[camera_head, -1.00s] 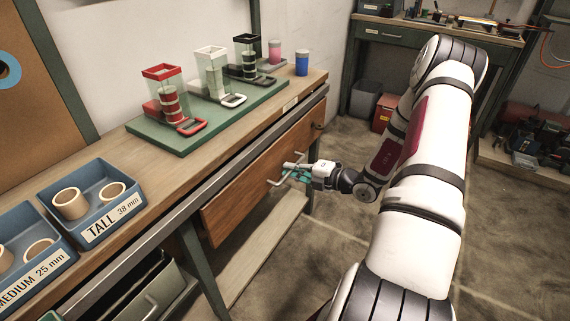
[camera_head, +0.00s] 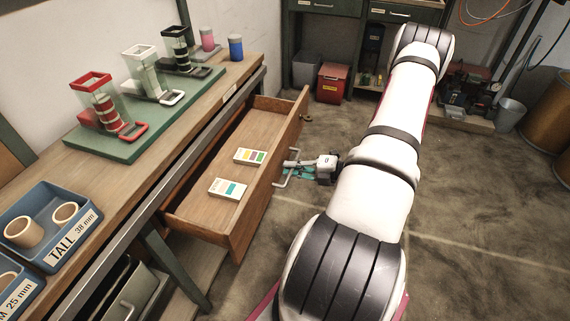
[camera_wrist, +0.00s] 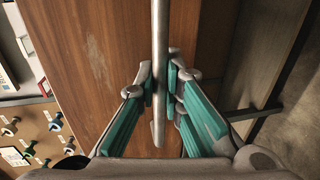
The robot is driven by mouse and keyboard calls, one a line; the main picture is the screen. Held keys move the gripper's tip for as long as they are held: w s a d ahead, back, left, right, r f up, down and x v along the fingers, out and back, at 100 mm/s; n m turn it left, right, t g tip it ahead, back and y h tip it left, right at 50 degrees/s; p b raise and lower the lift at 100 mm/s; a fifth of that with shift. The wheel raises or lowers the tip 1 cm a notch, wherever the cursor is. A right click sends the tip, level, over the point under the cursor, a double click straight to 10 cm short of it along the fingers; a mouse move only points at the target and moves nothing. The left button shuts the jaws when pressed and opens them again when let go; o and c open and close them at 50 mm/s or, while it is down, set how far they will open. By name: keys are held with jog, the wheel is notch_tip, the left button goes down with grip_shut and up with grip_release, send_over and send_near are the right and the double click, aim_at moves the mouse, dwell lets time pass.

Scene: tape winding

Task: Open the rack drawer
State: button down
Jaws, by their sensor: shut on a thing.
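The wooden rack drawer (camera_head: 215,190) stands pulled out from under the workbench, and its inside shows. Two small white cards or boxes with coloured squares lie in it, one with several colours (camera_head: 249,156) and one with a teal square (camera_head: 228,189). My gripper (camera_head: 289,169) is at the drawer's front, at the bar handle (camera_head: 283,181). In the wrist view the teal-padded fingers (camera_wrist: 161,85) are closed on both sides of the metal handle bar (camera_wrist: 159,40), with the wooden drawer front (camera_wrist: 100,60) behind it.
The workbench top (camera_head: 120,185) carries a green board (camera_head: 125,148) with red, white and black holders, and blue bins (camera_head: 75,245) with tan rings. A red box (camera_head: 332,84) and a grey bucket (camera_head: 509,115) stand on the floor. The floor right of the drawer is open.

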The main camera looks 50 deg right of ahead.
dwell(0.3)
jog(key=c, duration=1.7)
grip_release()
jog(key=v, duration=1.2)
